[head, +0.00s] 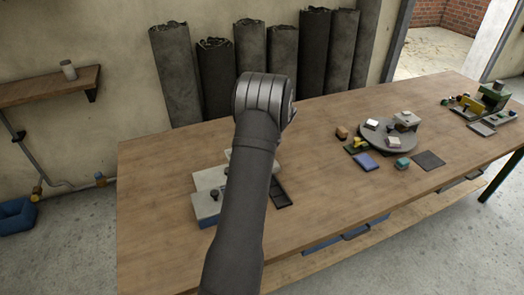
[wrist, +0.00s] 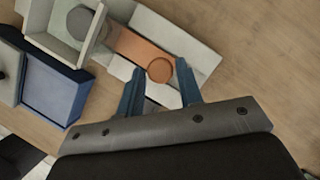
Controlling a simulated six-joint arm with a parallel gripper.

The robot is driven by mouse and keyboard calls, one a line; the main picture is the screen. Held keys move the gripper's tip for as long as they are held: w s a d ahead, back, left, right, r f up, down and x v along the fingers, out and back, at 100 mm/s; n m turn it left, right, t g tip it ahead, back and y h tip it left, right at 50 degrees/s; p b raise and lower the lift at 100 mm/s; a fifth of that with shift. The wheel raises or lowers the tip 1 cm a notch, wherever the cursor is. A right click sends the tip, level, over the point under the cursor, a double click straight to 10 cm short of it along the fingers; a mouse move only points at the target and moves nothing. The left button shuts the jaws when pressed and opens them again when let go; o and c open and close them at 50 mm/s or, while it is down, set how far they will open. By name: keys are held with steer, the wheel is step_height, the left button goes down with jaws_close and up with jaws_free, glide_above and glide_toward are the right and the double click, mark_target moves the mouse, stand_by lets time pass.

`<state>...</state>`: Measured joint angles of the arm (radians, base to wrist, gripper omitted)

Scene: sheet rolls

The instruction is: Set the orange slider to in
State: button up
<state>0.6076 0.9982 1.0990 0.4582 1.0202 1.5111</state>
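The orange slider (wrist: 135,48) shows in the wrist view as a flat strip with a round orange knob (wrist: 160,69) at its near end. It lies in a pale grey open-topped housing (wrist: 196,45). My gripper (wrist: 155,74) is open, with its two blue fingers apart. In the picture the knob appears at the gap between the fingertips, nearer the right one; I cannot tell whether they touch or how high they are. In the head view my arm hides the gripper and the slider.
A pale frame (wrist: 64,20) with a round grey part and a blue tray (wrist: 59,88) stand left of the slider. In the head view, grey boxes (head: 208,202) and a dark tray (head: 281,192) flank my arm. A round platform (head: 386,137) with small objects stands right. The bench (head: 330,180) between is bare.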

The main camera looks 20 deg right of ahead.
jaws_close()
steer(key=shift+a, duration=1.95)
steer(key=shift+o, duration=2.2)
jaws_free()
steer(key=v, duration=1.7)
steer(key=shift+r, duration=0.2)
steer(key=shift+d+f, duration=0.1)
